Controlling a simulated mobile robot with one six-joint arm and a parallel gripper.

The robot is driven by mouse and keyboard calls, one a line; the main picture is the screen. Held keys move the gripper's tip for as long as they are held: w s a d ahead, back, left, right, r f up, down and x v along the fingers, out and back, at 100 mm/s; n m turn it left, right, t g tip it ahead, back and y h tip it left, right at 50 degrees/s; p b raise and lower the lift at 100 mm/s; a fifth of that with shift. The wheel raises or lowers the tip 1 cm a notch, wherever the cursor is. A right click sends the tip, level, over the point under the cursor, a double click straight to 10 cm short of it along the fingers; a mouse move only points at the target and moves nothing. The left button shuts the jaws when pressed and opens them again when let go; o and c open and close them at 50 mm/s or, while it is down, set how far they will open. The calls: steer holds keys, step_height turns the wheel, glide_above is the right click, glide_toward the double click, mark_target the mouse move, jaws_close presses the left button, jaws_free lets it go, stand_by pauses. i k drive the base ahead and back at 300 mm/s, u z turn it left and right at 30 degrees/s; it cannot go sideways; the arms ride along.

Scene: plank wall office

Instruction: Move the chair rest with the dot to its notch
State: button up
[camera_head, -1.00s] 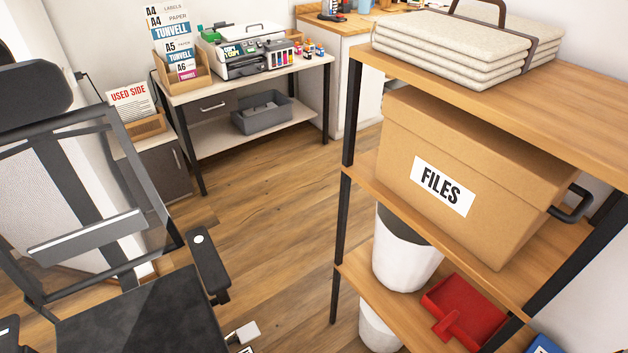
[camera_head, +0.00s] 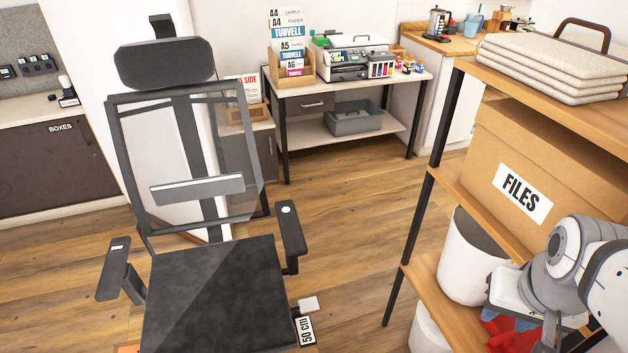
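The office chair stands at left centre, its black seat (camera_head: 215,295) facing me. Its right armrest (camera_head: 292,232) is a dark pad with a round white dot near its far end. Its left armrest (camera_head: 114,270) carries a small white bar mark instead and sits lower in the picture. I cannot make out a notch on either armrest post. My arm shows at the lower right, in front of the shelf, well apart from the chair. The region of my gripper (camera_head: 525,318) is there, but its fingers are not clear, and I cannot tell whether it holds anything.
A wooden shelf (camera_head: 432,178) with black posts stands at right, bearing a FILES box (camera_head: 490,140), folded cloths (camera_head: 545,65) and a white bin (camera_head: 466,262). A tag reading 50 cm (camera_head: 306,331) shows beside the seat. Open floor (camera_head: 350,225) lies between chair and shelf.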

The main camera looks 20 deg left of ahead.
mark_target(294, 245)
steer(key=u, duration=0.55)
steer(key=i, duration=0.2)
steer(key=u, duration=1.3)
steer(key=i, duration=0.5)
steer(key=u, duration=0.05)
